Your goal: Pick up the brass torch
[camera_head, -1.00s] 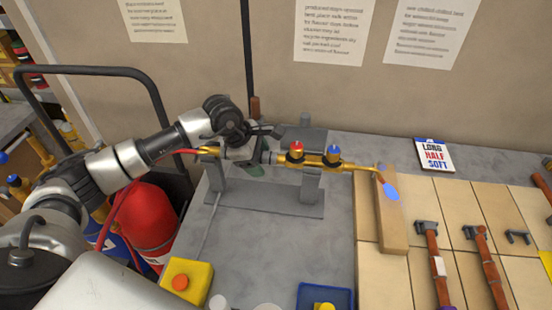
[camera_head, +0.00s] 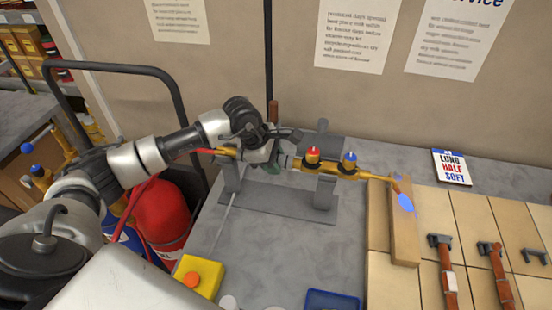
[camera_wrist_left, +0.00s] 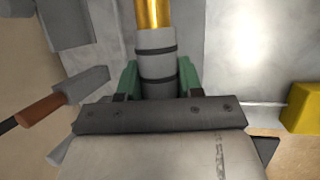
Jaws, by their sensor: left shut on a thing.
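The brass torch (camera_head: 340,172) lies level across the grey stand (camera_head: 290,205), with a red knob, a blue knob and a bent nozzle pointing right. I cannot tell whether it rests on the stand's posts or is just clear of them. A blue oval (camera_head: 405,202) shows at its nozzle tip. A red hose runs to its left end. My left gripper (camera_head: 274,160) is shut around the torch's handle at that end. In the left wrist view, its green fingers sit on both sides of the grey, black-banded handle (camera_wrist_left: 158,62). My right gripper is out of view.
A wooden block (camera_head: 403,240) lies under the nozzle. Hammers (camera_head: 447,270) lie on tan boards at right. A yellow box (camera_head: 200,276) and blue tray (camera_head: 330,300) are in front. A red cylinder (camera_head: 163,215) stands left of the table.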

